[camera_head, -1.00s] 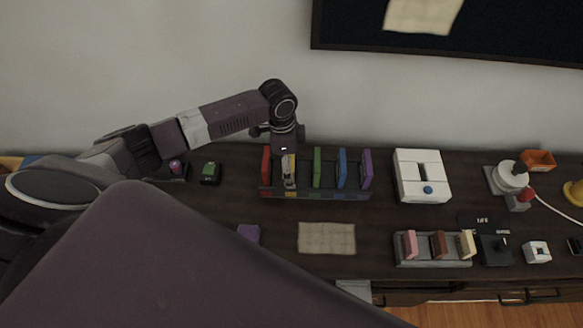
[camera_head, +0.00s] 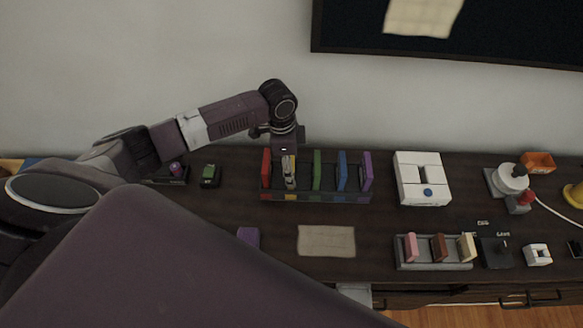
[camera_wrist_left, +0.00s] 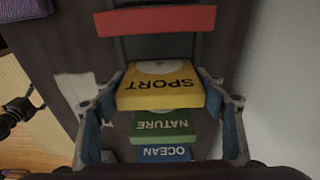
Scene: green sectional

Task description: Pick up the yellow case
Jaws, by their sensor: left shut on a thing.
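The yellow case, marked SPORT (camera_wrist_left: 160,90), is between the two fingers of my left gripper (camera_wrist_left: 160,112) in the left wrist view. In the head view, my left gripper (camera_head: 289,172) points down into the case rack (camera_head: 330,197) and covers most of the yellow case. The gripper is shut on the case. I cannot tell whether the case is raised from its slot. My right gripper is not in view.
A red case (camera_head: 266,168) stands on one side; green (camera_head: 317,170), blue (camera_head: 341,171) and purple (camera_head: 367,171) cases stand on the other. A white device (camera_head: 422,178) sits to the right. A beige sheet (camera_head: 326,241) lies in front. The wall is close behind.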

